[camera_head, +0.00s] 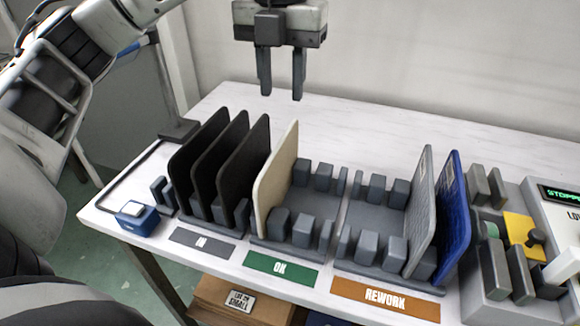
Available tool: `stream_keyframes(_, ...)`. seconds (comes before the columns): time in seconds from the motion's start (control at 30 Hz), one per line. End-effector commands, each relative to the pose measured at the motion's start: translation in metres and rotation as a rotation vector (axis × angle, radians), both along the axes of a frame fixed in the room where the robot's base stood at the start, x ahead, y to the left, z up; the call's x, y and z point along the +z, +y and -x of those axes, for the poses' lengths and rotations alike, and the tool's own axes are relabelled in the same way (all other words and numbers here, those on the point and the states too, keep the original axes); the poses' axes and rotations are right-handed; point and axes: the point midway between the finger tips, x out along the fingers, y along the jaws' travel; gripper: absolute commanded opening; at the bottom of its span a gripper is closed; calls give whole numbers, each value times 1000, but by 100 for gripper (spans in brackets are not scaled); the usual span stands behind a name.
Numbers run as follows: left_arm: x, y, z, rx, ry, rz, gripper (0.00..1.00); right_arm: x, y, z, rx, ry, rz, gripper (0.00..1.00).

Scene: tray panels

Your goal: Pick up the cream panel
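The cream panel (277,180) stands upright in the leftmost slot of the rack section labelled OK. My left gripper (282,88) is above and behind the cream panel, pointing down, with its two fingers apart and nothing between them. It does not touch any panel. My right gripper is not in view.
Several black panels (244,165) stand left of the cream panel, in the IN section. A grey panel (422,210) and a blue panel (455,215) stand in the REWORK section. A machine (555,215) is at the right. The white table (350,137) behind the rack is clear.

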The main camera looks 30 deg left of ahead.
Motion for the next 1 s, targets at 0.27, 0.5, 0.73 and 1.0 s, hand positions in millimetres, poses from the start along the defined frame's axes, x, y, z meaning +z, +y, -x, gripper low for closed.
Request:
stream_keyframes(0.27, -62, 1, 1, -2, 4, 0, 33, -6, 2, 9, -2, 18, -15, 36)
stream_keyframes(0.5, -88, 0, 1, -2, 1, 1, 33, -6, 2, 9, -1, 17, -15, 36)
stream_keyframes(0.73, -112, 3, 3, -2, 4, 0, 33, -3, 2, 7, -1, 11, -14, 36)
stream_keyframes(1.0, -141, 3, 3, -3, 2, 1, 33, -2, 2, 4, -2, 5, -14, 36)
